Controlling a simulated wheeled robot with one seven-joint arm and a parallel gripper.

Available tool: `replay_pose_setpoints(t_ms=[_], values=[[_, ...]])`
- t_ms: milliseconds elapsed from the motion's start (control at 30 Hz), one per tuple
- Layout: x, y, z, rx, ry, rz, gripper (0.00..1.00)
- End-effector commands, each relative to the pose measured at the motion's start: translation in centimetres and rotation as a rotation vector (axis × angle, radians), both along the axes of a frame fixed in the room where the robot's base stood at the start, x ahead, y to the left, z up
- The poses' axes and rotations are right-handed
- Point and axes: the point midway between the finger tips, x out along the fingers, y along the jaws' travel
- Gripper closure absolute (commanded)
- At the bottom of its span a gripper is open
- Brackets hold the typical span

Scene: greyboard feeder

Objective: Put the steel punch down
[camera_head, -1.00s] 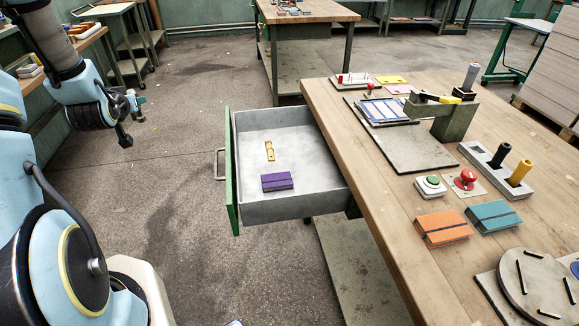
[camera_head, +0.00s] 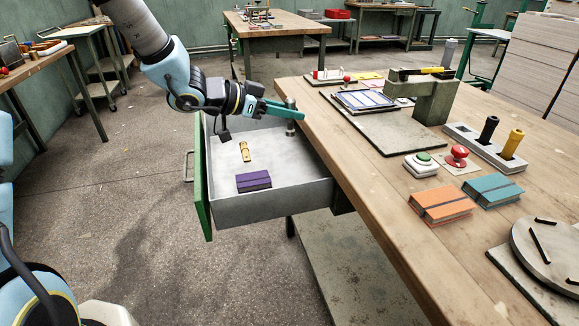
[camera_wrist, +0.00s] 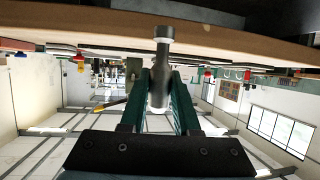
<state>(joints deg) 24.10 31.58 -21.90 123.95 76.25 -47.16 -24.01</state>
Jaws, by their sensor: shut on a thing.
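The steel punch (camera_head: 290,127) is a grey metal cylinder with a wider head. My gripper (camera_head: 290,112) is shut on it and holds it roughly upright at the far right corner of the open drawer (camera_head: 270,206), beside the table edge. From this angle I cannot tell whether the punch touches anything below. In the wrist view the punch (camera_wrist: 161,60) sits between the two green fingers (camera_wrist: 160,98), its narrower part gripped. The drawer holds a brass piece (camera_head: 245,151) and a purple box (camera_head: 254,181), with bare floor around them.
The wooden table (camera_head: 350,190) borders the drawer on the right. On it stand a press (camera_head: 432,100), a grey holder with black and yellow handles (camera_head: 480,145), green and red buttons, an orange box (camera_head: 440,205) and a teal box (camera_head: 493,189).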

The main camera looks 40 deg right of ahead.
Motion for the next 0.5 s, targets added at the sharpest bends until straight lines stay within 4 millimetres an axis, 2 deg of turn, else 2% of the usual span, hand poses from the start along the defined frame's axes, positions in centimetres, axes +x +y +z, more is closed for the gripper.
replay_pose_setpoints(t_ms=[500], values=[[-0.3,-0.1,-11.6,0.002,0.004,-0.009,1.0]])
